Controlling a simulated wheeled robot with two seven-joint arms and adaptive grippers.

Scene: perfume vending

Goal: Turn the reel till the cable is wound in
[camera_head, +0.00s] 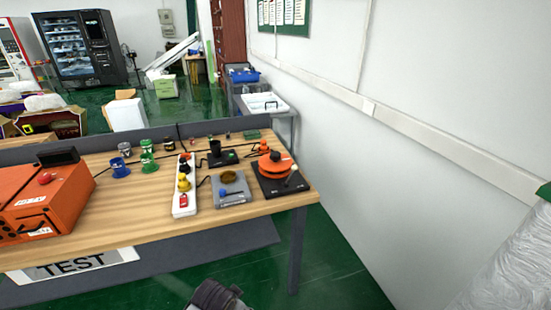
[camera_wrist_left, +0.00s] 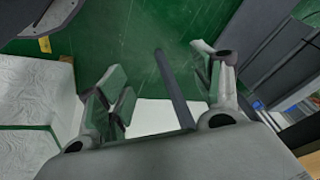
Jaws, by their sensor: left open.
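The orange reel (camera_head: 274,166) sits on a black base plate (camera_head: 285,185) near the right end of the wooden table. A small light-tipped crank or knob shows at its front right. A thin dark cable (camera_head: 203,180) lies on the table left of the reel; its full path and how much is wound cannot be told. My left gripper (camera_wrist_left: 160,78) shows in the left wrist view with its green-padded fingers spread apart and empty. It is away from the reel, with green floor behind it. My right gripper is in neither view.
A white power strip (camera_head: 184,200), a grey plate with a blue knob (camera_head: 231,190) and a black device (camera_head: 221,157) stand left of the reel. An orange box (camera_head: 45,205) is at the table's left. The white wall is to the right.

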